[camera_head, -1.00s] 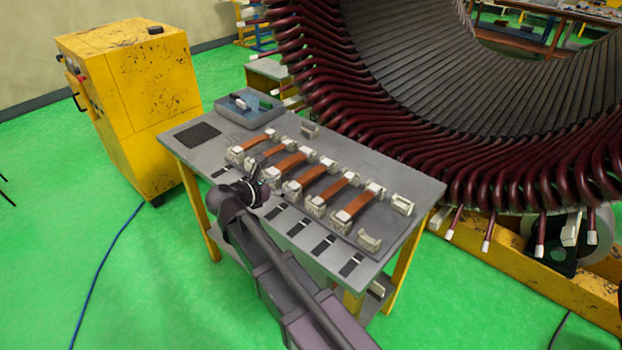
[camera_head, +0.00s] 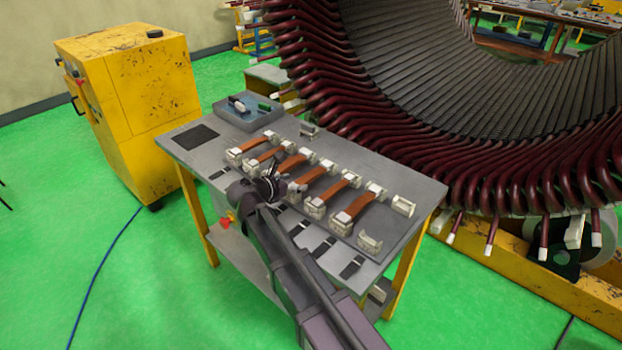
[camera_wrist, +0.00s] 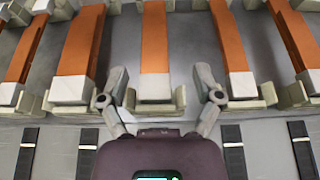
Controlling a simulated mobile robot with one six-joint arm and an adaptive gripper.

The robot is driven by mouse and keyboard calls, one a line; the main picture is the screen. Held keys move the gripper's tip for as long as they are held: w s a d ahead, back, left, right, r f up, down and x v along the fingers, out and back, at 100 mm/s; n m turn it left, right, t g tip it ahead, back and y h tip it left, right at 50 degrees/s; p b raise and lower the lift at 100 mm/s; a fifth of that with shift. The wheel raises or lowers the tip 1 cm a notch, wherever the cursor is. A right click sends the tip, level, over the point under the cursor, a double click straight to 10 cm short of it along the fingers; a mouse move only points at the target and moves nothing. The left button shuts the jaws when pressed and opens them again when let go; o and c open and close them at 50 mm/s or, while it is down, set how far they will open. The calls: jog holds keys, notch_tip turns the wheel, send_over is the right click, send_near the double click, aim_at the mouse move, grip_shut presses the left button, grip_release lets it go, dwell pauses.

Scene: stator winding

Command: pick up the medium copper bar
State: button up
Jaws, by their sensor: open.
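Several orange-brown copper bars with pale end blocks lie in a row of cream holders on the table. My gripper (camera_head: 272,177) is over the near edge of this row in the head view and partly hides a bar there. In the wrist view my gripper (camera_wrist: 160,78) is open, with one finger on each side of the white near end of a copper bar (camera_wrist: 154,42). The fingers appear apart from it. Other bars lie to its left (camera_wrist: 80,42) and right (camera_wrist: 229,40). I cannot tell by size which bar is the medium one.
The grey table (camera_head: 421,188) carries a blue tray (camera_head: 229,115) with small items at its back left. Dark rectangular pads line the near edge. A large stator (camera_head: 420,150) stands behind the table, and a yellow cabinet (camera_head: 150,90) stands to the left.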

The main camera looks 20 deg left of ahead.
aim_at(305, 179)
jog(key=shift+a+b+x, duration=0.15)
jog(key=shift+b+x, duration=0.3)
jog(key=shift+x, duration=0.8)
jog(key=shift+a+b+x, duration=0.1)
jog(key=shift+b+x, duration=0.3)
jog(key=shift+x, duration=0.85)
jog(key=shift+w, duration=0.1)
grip_shut()
